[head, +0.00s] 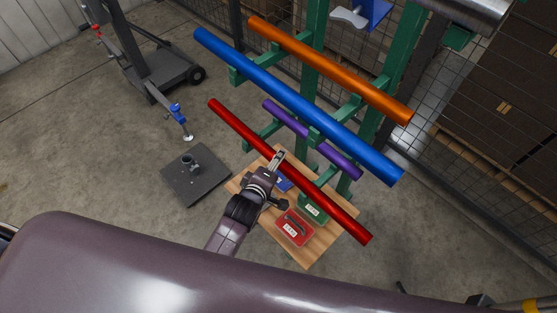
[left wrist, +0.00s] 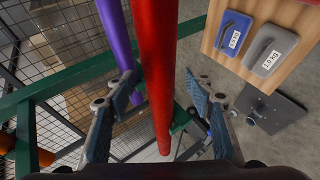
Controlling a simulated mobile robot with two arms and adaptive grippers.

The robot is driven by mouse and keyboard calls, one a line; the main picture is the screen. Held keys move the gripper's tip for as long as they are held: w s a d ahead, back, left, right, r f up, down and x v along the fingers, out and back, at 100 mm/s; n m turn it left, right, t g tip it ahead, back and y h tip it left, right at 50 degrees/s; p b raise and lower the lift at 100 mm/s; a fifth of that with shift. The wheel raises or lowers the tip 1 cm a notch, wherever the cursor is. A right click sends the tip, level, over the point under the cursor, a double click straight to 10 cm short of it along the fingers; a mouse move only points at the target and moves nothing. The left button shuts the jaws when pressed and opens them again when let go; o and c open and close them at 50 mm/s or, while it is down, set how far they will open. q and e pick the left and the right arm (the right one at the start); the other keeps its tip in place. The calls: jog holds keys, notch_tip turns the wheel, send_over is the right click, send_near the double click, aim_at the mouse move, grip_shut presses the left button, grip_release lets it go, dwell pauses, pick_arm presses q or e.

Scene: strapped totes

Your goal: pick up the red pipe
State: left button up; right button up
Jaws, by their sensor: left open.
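The red pipe (head: 325,202) lies slanted across the lower green arms of a rack in the head view. It runs from upper left to lower right. My left gripper (head: 279,158) is at about the middle of the pipe. In the left wrist view the red pipe (left wrist: 154,62) passes between the two spread fingers of my left gripper (left wrist: 162,90). The gripper is open, with a gap visible on the right; on the left the fingertip looks close to the pipe, and I cannot tell whether it touches. My right gripper is not in view.
The green rack (head: 312,48) also bears a blue pipe (head: 290,98), an orange pipe (head: 330,69) and a purple pipe (head: 285,119). Below is a wooden top (head: 310,253) with a red labelled block (head: 294,228) and a green one (head: 313,209). Wire mesh stands behind.

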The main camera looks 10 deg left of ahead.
pick_arm(q)
jog(key=shift+w+f, duration=0.2)
jog(key=shift+w, duration=0.25)
jog(key=shift+c, duration=0.7)
grip_shut()
jog(key=shift+r, duration=0.1)
